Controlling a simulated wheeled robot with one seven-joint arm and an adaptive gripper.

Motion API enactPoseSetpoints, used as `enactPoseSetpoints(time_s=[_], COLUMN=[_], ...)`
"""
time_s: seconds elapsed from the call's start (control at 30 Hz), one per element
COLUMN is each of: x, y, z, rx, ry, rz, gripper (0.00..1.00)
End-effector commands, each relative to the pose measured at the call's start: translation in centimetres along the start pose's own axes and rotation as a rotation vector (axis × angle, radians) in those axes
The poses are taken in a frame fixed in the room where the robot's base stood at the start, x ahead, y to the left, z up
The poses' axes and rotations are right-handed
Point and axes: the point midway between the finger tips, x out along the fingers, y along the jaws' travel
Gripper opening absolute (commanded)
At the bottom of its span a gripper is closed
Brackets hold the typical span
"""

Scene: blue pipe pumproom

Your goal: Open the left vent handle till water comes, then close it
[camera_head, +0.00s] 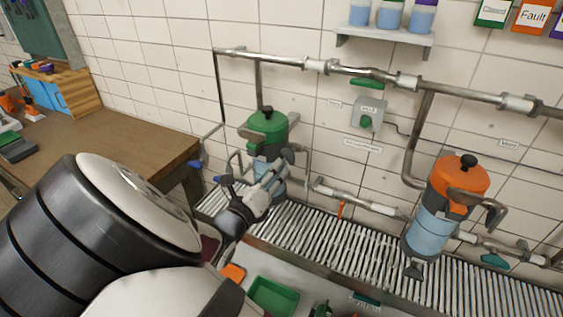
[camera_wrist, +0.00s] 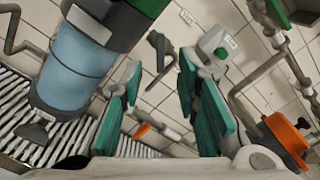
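The left filter has a green lid (camera_head: 268,127) and a blue clear bowl; its bowl (camera_wrist: 75,68) fills the left of the wrist view. A dark grey lever (camera_wrist: 160,50), which looks like the left vent handle, shows between and beyond my fingers in the wrist view. My gripper (camera_head: 283,166) is in front of the left filter, low and to its right in the head view. In the wrist view my gripper (camera_wrist: 158,85) is open, with teal finger pads apart and nothing between them. No water is seen flowing.
The right filter has an orange lid (camera_head: 460,174). A grey box with a green button (camera_head: 368,115) is on the wall between the filters. A slatted grate (camera_head: 330,240) lies below. A wooden bench (camera_head: 100,125) stands left; a green tray (camera_head: 272,296) is in front.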

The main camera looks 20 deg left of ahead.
Motion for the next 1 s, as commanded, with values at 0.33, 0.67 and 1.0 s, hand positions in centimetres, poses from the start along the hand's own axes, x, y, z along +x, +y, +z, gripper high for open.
enactPoseSetpoints(time_s=[0.33, 0.67, 1.0], x=[-3.7, -3.8, -3.8], y=[0.0, 0.0, 0.0], z=[0.0, 0.0, 0.0], rx=[-0.001, -0.001, -0.001], ry=[-0.001, -0.001, -0.001], rz=[0.0, 0.0, 0.0], gripper=[0.29, 0.29, 0.29])
